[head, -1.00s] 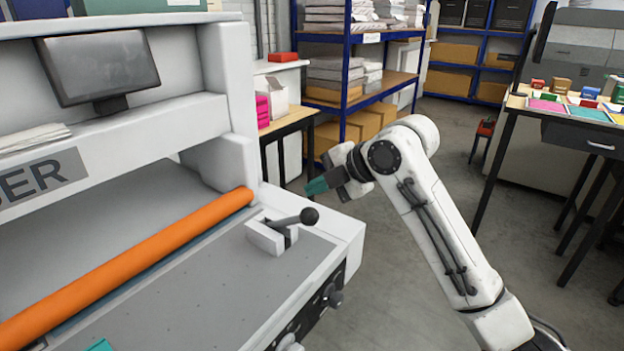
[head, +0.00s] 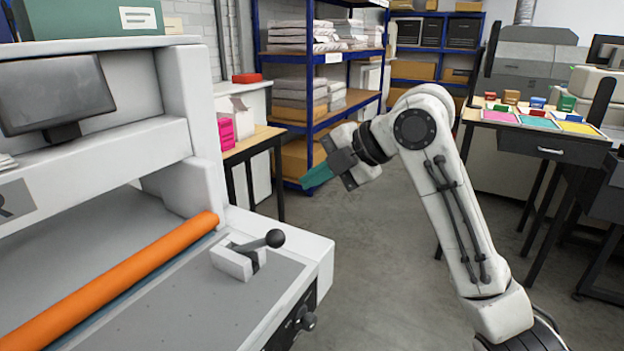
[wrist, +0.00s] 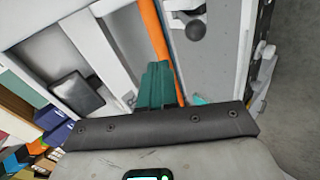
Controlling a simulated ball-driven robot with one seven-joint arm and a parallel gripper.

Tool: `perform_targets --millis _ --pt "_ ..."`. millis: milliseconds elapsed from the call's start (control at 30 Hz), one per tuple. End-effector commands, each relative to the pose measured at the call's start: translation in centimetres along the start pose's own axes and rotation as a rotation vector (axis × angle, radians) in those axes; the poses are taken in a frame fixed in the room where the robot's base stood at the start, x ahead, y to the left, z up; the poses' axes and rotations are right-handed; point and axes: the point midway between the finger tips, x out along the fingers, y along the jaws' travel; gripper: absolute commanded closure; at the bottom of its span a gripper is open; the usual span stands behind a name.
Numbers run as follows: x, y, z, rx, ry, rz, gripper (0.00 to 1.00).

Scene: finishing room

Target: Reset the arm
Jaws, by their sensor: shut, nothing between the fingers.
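My gripper (head: 318,176) has teal fingers and is shut and empty. In the head view it hangs in the air to the right of the laminating-type machine (head: 262,332), near its right end and above the height of its bed. My arm is bent, with the elbow up and the hand pointing down to the left. In the wrist view my gripper (wrist: 155,84) shows its teal fingers together, with the machine's orange roller (wrist: 158,45) behind them.
A black-knobbed lever (head: 262,243) stands on the machine bed. A blue shelf (head: 318,125) with paper stacks and a wooden side table (head: 252,142) stand behind. A table with colour cards (head: 550,148) is at right. Grey floor (head: 385,290) is clear between.

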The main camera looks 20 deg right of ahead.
Motion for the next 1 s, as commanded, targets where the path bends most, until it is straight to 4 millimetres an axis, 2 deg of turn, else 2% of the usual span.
perform_targets --millis 300,367,467,567,767,967,1000 --pt "0.2 -0.2 -0.1 0.012 0.002 0.001 1.00" --pt "0.7 -0.7 -0.2 0.042 0.005 0.002 1.00" --pt "2.3 -2.6 -0.5 0.152 0.010 0.006 1.00" --pt "4.5 -5.8 -1.0 0.327 0.011 0.004 1.00" --pt "8.7 -14.3 -2.4 0.733 -0.030 -0.034 1.00" --pt "11.1 -24.5 -4.6 1.125 -0.136 -0.109 1.00" --pt "11.3 -26.8 -5.1 1.199 -0.167 -0.127 1.00"
